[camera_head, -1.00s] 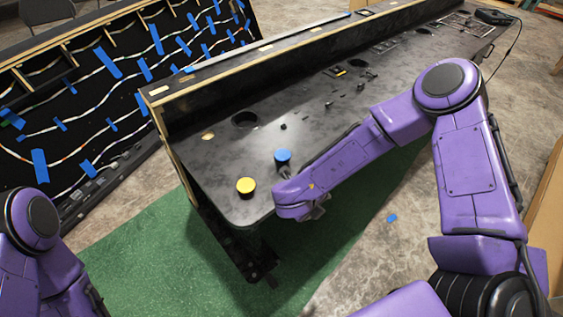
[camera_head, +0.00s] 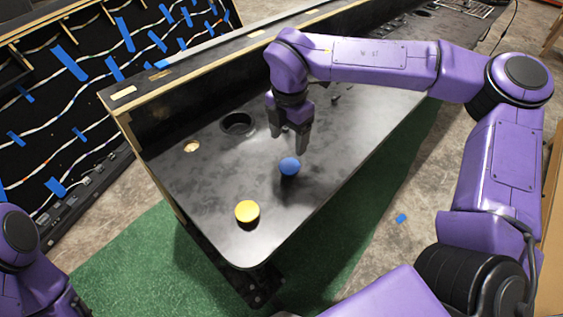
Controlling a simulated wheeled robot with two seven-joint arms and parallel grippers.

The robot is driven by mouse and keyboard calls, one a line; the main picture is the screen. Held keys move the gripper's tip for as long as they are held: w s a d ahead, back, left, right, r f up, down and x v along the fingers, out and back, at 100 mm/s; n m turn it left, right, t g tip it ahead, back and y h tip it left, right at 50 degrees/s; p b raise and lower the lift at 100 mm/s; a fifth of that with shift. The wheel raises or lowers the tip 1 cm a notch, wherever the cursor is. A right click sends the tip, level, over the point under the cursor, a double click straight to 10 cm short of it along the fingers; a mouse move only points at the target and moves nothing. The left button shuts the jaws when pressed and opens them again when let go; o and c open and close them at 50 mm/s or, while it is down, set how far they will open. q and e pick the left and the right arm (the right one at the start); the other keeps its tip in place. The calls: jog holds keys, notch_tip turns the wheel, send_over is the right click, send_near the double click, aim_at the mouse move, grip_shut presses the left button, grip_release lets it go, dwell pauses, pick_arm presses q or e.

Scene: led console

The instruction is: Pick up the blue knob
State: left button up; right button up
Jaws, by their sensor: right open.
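The blue knob (camera_head: 290,166) is a round cap on the black console top (camera_head: 225,170), near its front right edge. My right gripper (camera_head: 290,132) points down just behind and above the knob in the picture. Its dark fingers are apart with nothing between them, and they look clear of the knob. Of my left arm only purple links show at the lower left; its gripper is out of frame.
A yellow knob (camera_head: 247,211) sits nearer the console's front corner. A round hole (camera_head: 236,124) lies left of my right gripper. A raised wooden-edged back wall (camera_head: 160,82) runs along the console. Green carpet (camera_head: 140,262) covers the floor below.

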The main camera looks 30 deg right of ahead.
aim_at(289, 166)
jog(key=f, duration=0.6)
jog(key=f+p, duration=0.1)
jog(key=f, duration=0.2)
jog(key=shift+s+f, duration=0.25)
jog(key=shift+s, duration=0.1)
jog(key=c, duration=0.9)
